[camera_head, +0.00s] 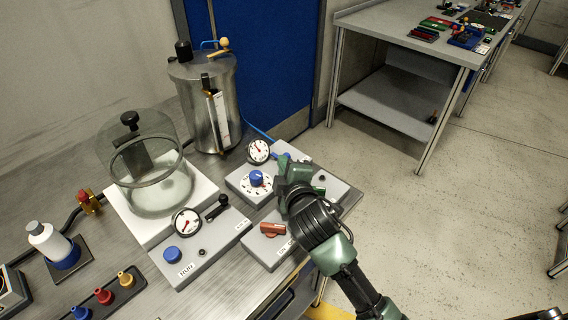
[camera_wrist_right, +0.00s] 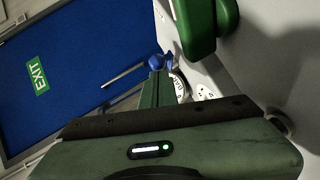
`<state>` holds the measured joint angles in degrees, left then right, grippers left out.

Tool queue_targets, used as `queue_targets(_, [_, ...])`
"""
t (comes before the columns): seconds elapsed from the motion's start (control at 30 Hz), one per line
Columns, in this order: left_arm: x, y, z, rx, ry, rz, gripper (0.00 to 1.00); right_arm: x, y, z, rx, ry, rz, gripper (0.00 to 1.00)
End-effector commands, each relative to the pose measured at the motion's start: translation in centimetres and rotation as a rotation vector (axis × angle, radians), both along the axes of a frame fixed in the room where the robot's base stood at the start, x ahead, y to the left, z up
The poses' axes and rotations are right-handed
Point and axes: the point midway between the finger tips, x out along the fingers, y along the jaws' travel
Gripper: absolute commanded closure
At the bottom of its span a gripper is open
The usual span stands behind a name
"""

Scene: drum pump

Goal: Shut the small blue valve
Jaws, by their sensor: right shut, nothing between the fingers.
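A small blue part, seemingly the small blue valve, shows in the wrist view (camera_wrist_right: 160,61), just beyond the tip of my right gripper (camera_wrist_right: 156,76). In the head view my right gripper (camera_head: 279,158) reaches over the grey panels from the lower right, its fingers pointing to the upper left. It is shut and empty. A bit of blue shows by its fingertips there, mostly hidden by the gripper. I cannot tell whether they touch, or how the valve is turned. My left gripper is not in view.
A blue knob on a white dial (camera_head: 256,179), a gauge (camera_head: 258,151) and a red-brown handle (camera_head: 272,230) are close to the gripper. A steel vessel (camera_head: 215,110) stands behind, and a glass chamber (camera_head: 150,175) to the left.

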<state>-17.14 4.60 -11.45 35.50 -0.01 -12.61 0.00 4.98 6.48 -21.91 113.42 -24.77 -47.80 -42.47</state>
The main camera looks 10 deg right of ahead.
Motion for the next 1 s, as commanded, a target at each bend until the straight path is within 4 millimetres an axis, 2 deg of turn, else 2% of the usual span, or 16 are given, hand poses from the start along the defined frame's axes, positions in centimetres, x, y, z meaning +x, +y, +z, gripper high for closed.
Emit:
queue_targets(0.4, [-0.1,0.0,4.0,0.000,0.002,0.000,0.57,0.4,-1.8,0.3,-0.003,0.003,0.133,1.00])
queue_targets(0.83, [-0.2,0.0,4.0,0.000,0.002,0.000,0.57,0.6,-2.1,0.0,0.000,0.001,0.132,1.00])
queue_targets(1.0, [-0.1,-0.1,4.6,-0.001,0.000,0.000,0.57,0.7,-2.1,0.4,-0.001,0.001,0.132,1.00])
